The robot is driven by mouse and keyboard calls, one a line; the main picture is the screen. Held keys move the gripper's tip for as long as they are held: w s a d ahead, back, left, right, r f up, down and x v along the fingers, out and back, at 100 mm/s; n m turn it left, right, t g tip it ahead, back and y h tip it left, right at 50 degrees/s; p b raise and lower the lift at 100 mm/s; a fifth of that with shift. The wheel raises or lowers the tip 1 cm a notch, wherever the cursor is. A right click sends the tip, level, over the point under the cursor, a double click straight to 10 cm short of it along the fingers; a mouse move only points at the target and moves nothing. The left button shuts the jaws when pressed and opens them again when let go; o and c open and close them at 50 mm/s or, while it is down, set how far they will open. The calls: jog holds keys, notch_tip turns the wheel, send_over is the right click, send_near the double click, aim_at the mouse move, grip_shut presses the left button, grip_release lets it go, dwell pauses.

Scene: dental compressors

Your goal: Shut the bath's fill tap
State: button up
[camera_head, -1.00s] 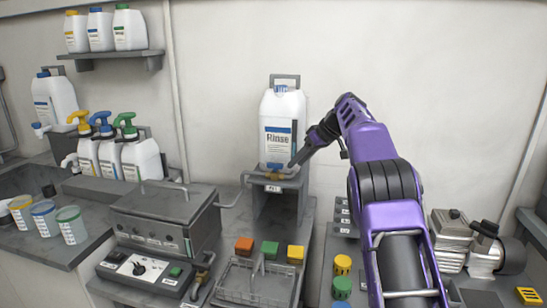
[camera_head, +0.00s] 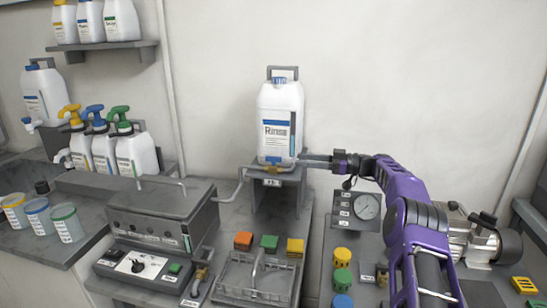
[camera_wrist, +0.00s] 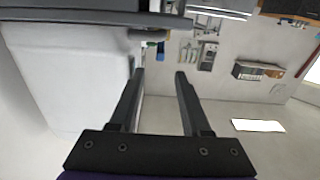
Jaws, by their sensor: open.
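The white Rinse jug (camera_head: 281,112) stands upright on a grey stand (camera_head: 290,182) behind the bath (camera_head: 160,222), a grey lidded box. A small tap (camera_head: 272,167), with a brass-yellow part, shows at the jug's foot; its handle position is too small to tell. A grey pipe runs between the stand and the bath. My gripper (camera_head: 303,159) lies level at the jug's lower right, close to the tap. In the wrist view my gripper (camera_wrist: 160,73) is open and empty, with the jug (camera_wrist: 70,80) left of the fingers and the tap (camera_wrist: 152,36) beyond the tips.
Orange, green and yellow blocks (camera_head: 269,243) and a wire basket (camera_head: 257,277) sit in front of the stand. A gauge panel (camera_head: 358,208) is below my arm. Pump bottles (camera_head: 103,145) stand at left. The wall above the jug is clear.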

aim_at(274, 157)
jog(key=a, duration=0.3)
jog(key=w+a, duration=0.1)
jog(key=a, duration=0.2)
jog(key=w+a, duration=0.1)
jog(key=a, duration=0.3)
jog(key=shift+p, duration=0.35)
grip_shut()
